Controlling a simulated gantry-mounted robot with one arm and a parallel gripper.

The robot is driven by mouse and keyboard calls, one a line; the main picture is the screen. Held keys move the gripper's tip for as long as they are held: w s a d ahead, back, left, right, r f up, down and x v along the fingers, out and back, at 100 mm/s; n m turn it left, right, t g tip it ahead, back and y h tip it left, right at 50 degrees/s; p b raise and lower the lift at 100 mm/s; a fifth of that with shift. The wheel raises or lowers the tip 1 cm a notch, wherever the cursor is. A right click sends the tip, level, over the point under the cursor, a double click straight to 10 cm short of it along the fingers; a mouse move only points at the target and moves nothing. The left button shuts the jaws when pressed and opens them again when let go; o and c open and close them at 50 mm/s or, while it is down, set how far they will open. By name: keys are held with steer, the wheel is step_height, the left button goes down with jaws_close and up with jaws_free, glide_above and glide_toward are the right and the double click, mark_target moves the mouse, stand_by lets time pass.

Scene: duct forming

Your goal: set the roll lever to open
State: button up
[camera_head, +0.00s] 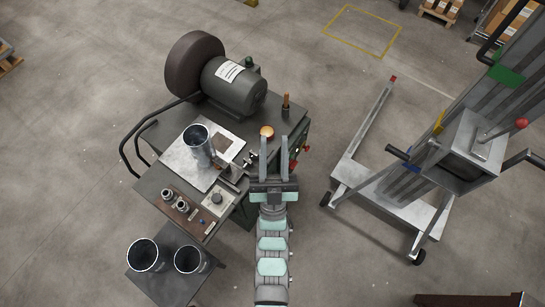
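A grey bench machine (180,187) stands left of centre. An upright lever with an orange-brown grip (286,104) rises at its back right; it may be the roll lever, but no label or open/shut mark is readable. A round orange-topped part (267,131) sits just in front of it. My gripper (273,140) reaches up from the bottom, its two long fingers parallel and apart with nothing visible between them. The fingertips are close to the orange-topped part in the picture and below the upright lever. I cannot tell their height. Small red parts (293,165) show right of the fingers.
A motor (235,85) with a dark drum (193,62) stands behind. A metal cylinder (198,143) is on the machine's plate; two more ducts (143,254) (188,259) stand on a lower shelf. A wheeled lift (398,205) is at right. Floor between is clear.

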steer(key=shift+o, duration=1.2)
steer(key=w+f+g+b, duration=0.1)
steer(key=w+f+g, duration=0.1)
steer(key=w+f, duration=0.2)
steer(key=w+f+m+g+b, duration=0.1)
steer(key=w+f+g, duration=0.2)
steer(key=w, duration=0.7)
steer(key=shift+w+a+f+g, duration=0.2)
steer(key=shift+f+g, duration=0.1)
steer(key=shift+f, duration=0.5)
steer(key=m+g+b, duration=0.4)
steer(key=g+b, duration=0.1)
steer(key=g, duration=0.9)
glide_above(273, 155)
steer(key=w, duration=0.2)
step_height(273, 155, down, 23)
steer(key=shift+f, duration=0.1)
steer(key=s+f+m+g, duration=0.1)
steer(key=s+f+g, duration=0.2)
steer(key=s+g, duration=0.15)
steer(key=shift+t, duration=0.25)
steer(key=p+x, duration=0.1)
steer(key=x, duration=0.8)
steer(key=shift+f, duration=0.15)
steer(key=shift+w+f, duration=0.15)
steer(key=shift+f, duration=0.5)
